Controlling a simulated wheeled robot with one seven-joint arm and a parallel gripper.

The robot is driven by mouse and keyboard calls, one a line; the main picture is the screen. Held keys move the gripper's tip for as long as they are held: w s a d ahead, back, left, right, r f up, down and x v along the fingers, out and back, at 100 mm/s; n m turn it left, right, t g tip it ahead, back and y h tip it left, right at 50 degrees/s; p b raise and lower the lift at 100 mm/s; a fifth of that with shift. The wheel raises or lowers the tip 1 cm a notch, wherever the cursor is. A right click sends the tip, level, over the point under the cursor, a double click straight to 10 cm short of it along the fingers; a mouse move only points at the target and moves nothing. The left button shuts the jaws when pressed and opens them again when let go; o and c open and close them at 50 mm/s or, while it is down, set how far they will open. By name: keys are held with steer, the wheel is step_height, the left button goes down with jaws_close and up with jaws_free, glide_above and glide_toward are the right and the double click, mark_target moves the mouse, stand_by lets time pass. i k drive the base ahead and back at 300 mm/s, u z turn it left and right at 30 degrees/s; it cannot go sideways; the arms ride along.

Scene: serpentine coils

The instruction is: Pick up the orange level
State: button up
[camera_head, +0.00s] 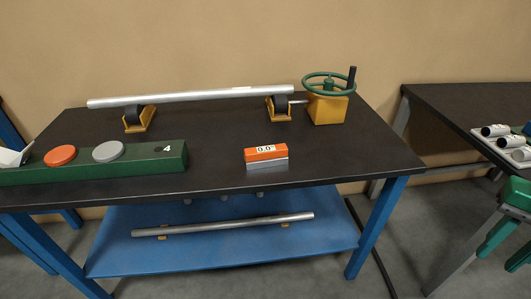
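The orange level (266,153) is a small block with a "0.0°" display on its front and a grey lower part. It lies near the front edge of the black-topped table (225,175), right of the green box. My gripper (509,247) is at the lower right edge of the view, partly cut off. Its two green fingers are apart with nothing seen between them. It is well to the right of the level and not touching it.
A long metal tube (190,97) rests on two yellow-based supports behind the level. A green handwheel (328,85) on a yellow block stands back right. A green box (120,168) with round buttons is at left. A second table (455,105) stands right.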

mark_target(256, 158)
steer(key=i, duration=0.95)
